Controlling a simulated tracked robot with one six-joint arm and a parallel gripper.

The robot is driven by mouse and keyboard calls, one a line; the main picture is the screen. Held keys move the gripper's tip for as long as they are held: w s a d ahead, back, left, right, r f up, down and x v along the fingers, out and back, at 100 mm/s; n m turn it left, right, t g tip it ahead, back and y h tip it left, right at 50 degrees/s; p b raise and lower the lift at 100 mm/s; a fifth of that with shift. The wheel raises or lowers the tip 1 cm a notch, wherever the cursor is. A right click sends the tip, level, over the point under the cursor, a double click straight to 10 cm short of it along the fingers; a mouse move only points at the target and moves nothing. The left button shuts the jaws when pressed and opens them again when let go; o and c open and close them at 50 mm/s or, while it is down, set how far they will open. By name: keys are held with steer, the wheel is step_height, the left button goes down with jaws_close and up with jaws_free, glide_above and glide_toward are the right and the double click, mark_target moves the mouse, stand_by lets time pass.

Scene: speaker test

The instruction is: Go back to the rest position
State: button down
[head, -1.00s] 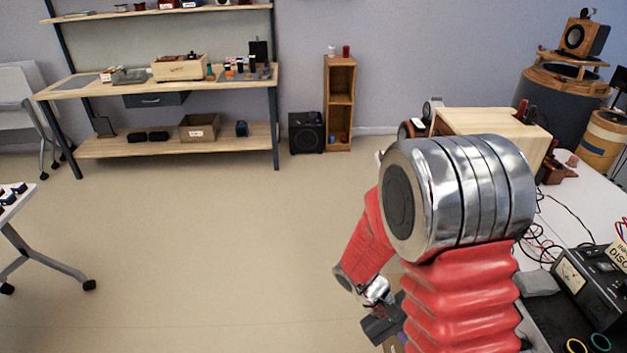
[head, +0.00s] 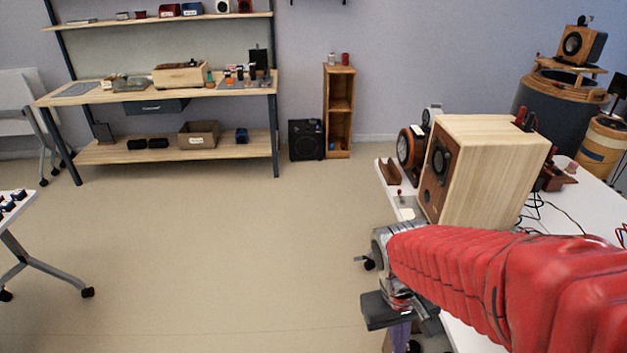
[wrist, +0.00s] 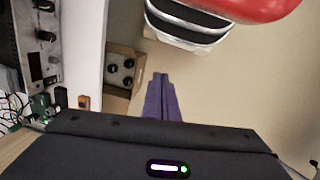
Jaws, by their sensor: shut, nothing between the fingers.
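My gripper shows in the wrist view (wrist: 161,82) with its purple fingers together and nothing between them. It points down over the beige floor, beside the white table's edge. In the head view my gripper (head: 400,337) hangs low at the bottom, left of the white table, partly cut off by the frame. My red arm reaches in from the right, across the front of the table, and hides part of it. No task object is held.
A wooden speaker (head: 487,165) stands on the white table (head: 388,177) behind my arm. An open cardboard box (wrist: 121,101) holding round black parts lies near the fingers in the wrist view. The floor (head: 220,250) to the left is clear. A workbench (head: 110,97) stands at the back.

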step_height(320, 180, up, 14)
steer(key=s+m+t+y, duration=0.1)
steer(key=s+t, duration=0.1)
steer(key=t, duration=0.4)
steer(key=shift+s+a+m+y, duration=0.25)
steer(key=shift+a+m+y, duration=0.05)
steer(key=shift+a+m, duration=0.1)
steer(key=shift+d, duration=0.15)
